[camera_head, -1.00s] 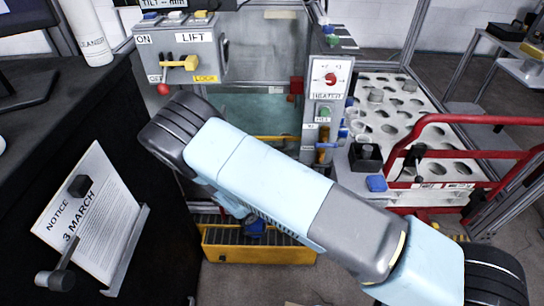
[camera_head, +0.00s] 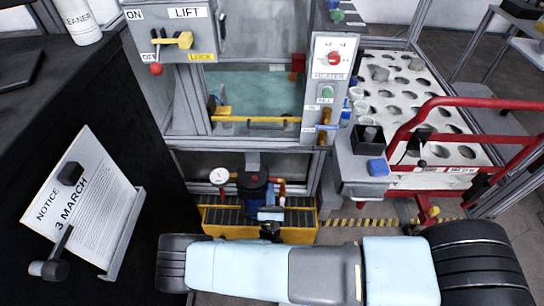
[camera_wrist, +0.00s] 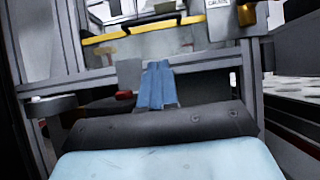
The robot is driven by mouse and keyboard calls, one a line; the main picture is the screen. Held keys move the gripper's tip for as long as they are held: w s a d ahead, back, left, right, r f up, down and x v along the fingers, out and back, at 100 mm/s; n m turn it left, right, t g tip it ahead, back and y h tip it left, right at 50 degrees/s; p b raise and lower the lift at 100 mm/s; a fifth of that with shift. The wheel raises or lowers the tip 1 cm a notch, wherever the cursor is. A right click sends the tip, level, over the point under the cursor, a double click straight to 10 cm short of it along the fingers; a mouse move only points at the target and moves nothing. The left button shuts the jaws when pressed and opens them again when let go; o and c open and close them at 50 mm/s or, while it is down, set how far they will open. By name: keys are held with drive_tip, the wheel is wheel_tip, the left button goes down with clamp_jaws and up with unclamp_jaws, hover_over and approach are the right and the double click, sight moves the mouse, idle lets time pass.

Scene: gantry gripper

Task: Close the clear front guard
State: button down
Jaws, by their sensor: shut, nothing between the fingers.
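The machine's front opening has a yellow bar (camera_head: 258,119) across its lower part, and teal shows behind it. In the wrist view the yellow bar (camera_wrist: 130,32) crosses near the top, with a greyish see-through panel, likely the clear guard (camera_wrist: 150,46), just below it. I cannot tell the guard's full outline or how far it is open. My gripper (camera_head: 270,213) is low in front of the machine, below the bar and apart from it. Its blue fingers also show in the wrist view (camera_wrist: 157,88), shut and empty. My arm spans the bottom of the head view.
A LIFT switch box (camera_head: 170,35) is at upper left and a HEATER panel (camera_head: 330,65) at right. A yellow tray (camera_head: 212,216) with a pump sits below. Red rails (camera_head: 470,101) and a perforated rack (camera_head: 400,120) stand right; a dark cabinet (camera_head: 120,115) with a notice stands left.

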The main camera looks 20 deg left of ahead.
drive_tip(key=x, duration=1.9)
drive_tip(key=shift+w+r, duration=0.15)
drive_tip(key=shift+r, duration=0.1)
